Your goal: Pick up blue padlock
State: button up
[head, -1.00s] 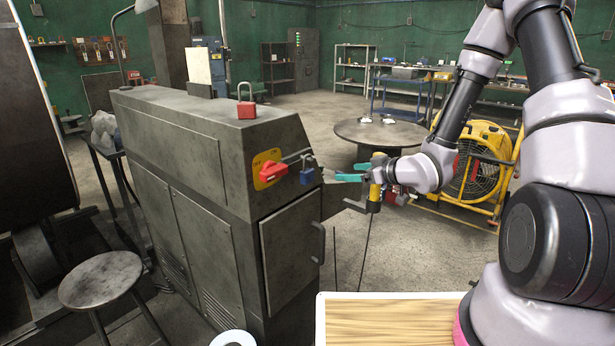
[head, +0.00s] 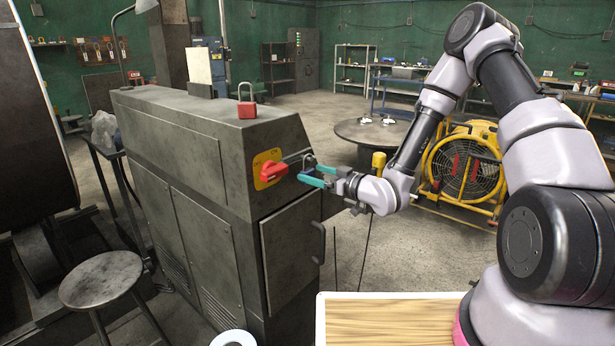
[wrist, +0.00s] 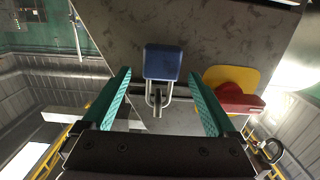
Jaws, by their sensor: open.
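The blue padlock (wrist: 163,62) shows in the wrist view between my fingertips, with its shackle around a metal rod. In the head view it hangs at the end face of the grey machine cabinet, mostly hidden by my fingers. My gripper (head: 314,175) has teal fingers and is at the padlock. In the wrist view my gripper (wrist: 158,76) is open, with one finger on each side of the padlock and a visible gap to both. The padlock's body reaches a little past the fingertips.
A red switch handle on a yellow plate (head: 264,182) sits just left of the padlock. A red padlock (head: 246,108) stands on top of the cabinet (head: 180,150). A stool (head: 101,279) is at left and a yellow fan (head: 462,168) behind my arm.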

aim_at(311, 172)
jog(key=shift+x, duration=1.5)
grip_shut()
jog(key=shift+r, duration=0.1)
